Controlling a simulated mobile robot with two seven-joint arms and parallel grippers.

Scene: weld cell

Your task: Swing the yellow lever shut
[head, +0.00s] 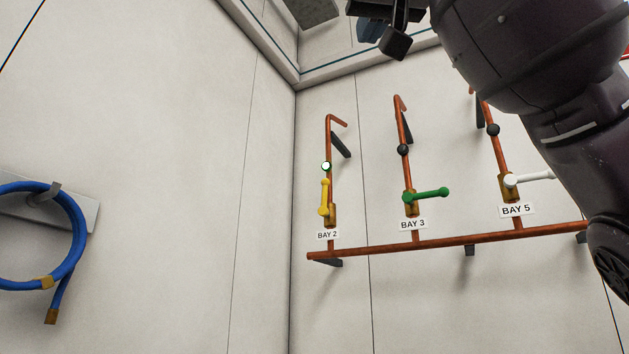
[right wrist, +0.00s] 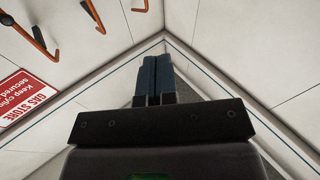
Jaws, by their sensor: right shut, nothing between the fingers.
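The yellow lever (head: 324,196) is on the BAY 2 valve, at the foot of the leftmost upright copper pipe (head: 329,135). It points up, roughly along the pipe. A round lamp (head: 326,166) just above it glows white with a green rim. My right gripper (head: 370,28) is at the top of the head view, well above the lever and apart from it. In the right wrist view its blue fingers (right wrist: 154,78) are together with nothing between them. The lever does not show in that view. My left gripper is not in view.
The BAY 3 green lever (head: 427,194) and BAY 5 white lever (head: 532,178) both point right. A copper header pipe (head: 450,242) runs below. A blue hose (head: 72,215) hangs at left. My right arm covers the upper right. Bare wall lies left of BAY 2.

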